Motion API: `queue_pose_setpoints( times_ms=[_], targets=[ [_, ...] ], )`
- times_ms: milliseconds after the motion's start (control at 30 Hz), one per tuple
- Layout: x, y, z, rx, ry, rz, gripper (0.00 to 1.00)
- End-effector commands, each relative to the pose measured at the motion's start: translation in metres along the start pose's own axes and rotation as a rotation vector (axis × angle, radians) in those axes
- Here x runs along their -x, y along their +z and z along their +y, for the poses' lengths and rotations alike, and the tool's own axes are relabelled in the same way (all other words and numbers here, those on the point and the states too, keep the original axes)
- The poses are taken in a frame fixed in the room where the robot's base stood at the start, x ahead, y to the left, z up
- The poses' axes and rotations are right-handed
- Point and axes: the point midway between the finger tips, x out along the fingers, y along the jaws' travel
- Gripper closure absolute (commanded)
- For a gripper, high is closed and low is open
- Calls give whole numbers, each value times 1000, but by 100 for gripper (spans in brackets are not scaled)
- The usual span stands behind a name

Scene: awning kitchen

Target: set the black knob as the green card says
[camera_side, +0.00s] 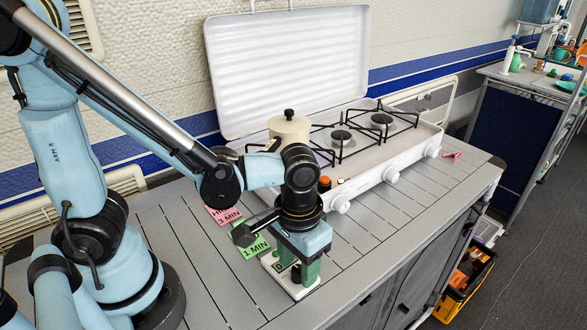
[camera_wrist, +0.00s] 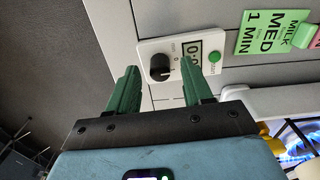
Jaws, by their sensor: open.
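The black knob (camera_wrist: 160,67) sits on a white panel (camera_wrist: 188,48) beside a small display and a green button (camera_wrist: 214,57). The display is partly hidden by a finger; "0:0" shows. The green card (camera_wrist: 270,33) reads "MILK MED 1 MIN"; it also lies left of my gripper in the side view (camera_side: 252,249). My gripper (camera_wrist: 160,63) is open, its green fingers pointing at the panel with the knob between them in the picture. I cannot tell whether they touch it. In the side view my gripper (camera_side: 297,270) is low over the white panel.
A pink card (camera_side: 225,216) lies behind the green card. A white stove (camera_side: 390,160) with a raised lid, several white knobs and a cream pot (camera_side: 289,131) stands behind. The slatted counter (camera_side: 400,216) is clear in front of the stove.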

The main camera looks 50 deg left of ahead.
Motion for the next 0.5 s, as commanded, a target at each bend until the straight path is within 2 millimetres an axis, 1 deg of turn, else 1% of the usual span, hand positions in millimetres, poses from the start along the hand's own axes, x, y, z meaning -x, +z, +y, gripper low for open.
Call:
queue_pose_setpoints(
  times_ms=[100, 367, 467, 500],
  targets=[
    [-3, 0, 0, 0, 0, 0, 50],
    [-3, 0, 0, 0, 0, 0, 50],
    [-3, 0, 0, 0, 0, 0, 64],
    [-3, 0, 0, 0, 0, 0, 70]
  ],
)
